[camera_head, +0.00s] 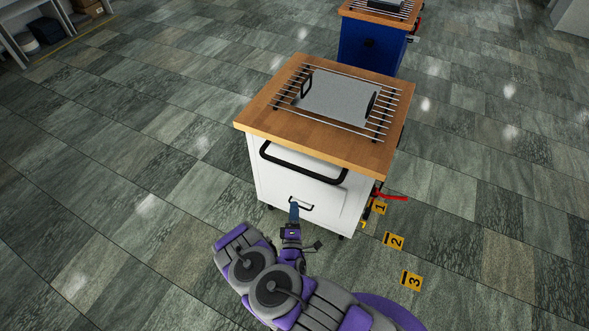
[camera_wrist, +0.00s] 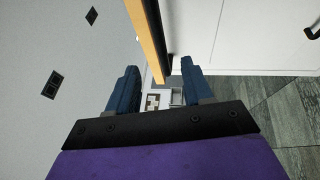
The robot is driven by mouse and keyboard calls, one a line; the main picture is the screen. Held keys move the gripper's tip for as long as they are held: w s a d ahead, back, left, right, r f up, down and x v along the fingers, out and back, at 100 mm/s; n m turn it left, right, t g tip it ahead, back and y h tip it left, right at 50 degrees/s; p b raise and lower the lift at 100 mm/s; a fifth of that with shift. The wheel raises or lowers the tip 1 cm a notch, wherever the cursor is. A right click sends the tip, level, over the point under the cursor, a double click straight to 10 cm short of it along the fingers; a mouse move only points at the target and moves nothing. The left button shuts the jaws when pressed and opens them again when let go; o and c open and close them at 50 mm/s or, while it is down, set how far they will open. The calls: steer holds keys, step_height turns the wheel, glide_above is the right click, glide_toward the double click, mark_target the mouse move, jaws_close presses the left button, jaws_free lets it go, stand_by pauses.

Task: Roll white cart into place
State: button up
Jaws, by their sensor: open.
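The white cart (camera_head: 275,185) stands upright on the tiled floor, with a wooden top (camera_head: 265,118). A large black bar handle (camera_head: 300,172) crosses its upper front, and a small dark handle (camera_head: 303,203) sits lower down. A wire rack with a grey metal tray (camera_head: 337,96) lies on top. My gripper (camera_head: 294,212) is in front of the cart and overlaps the lower front in the picture; contact cannot be told. In the wrist view, my gripper (camera_wrist: 160,82) has its blue fingers apart, with a wooden edge (camera_wrist: 147,40) and a white panel (camera_wrist: 240,35) beyond.
A blue cart (camera_head: 368,50) with a wooden top stands behind the white cart. Yellow floor markers 1 (camera_head: 379,207), 2 (camera_head: 394,240) and 3 (camera_head: 411,280) lie to the right. A red piece (camera_head: 392,197) sticks out at the cart's right side. Floor left of the cart is clear.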

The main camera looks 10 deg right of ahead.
mark_target(297, 170)
steer(key=x, duration=1.7)
steer(key=shift+w+d+r, duration=0.1)
steer(key=shift+d+r, duration=0.05)
steer(key=shift+r, duration=0.05)
jaws_close()
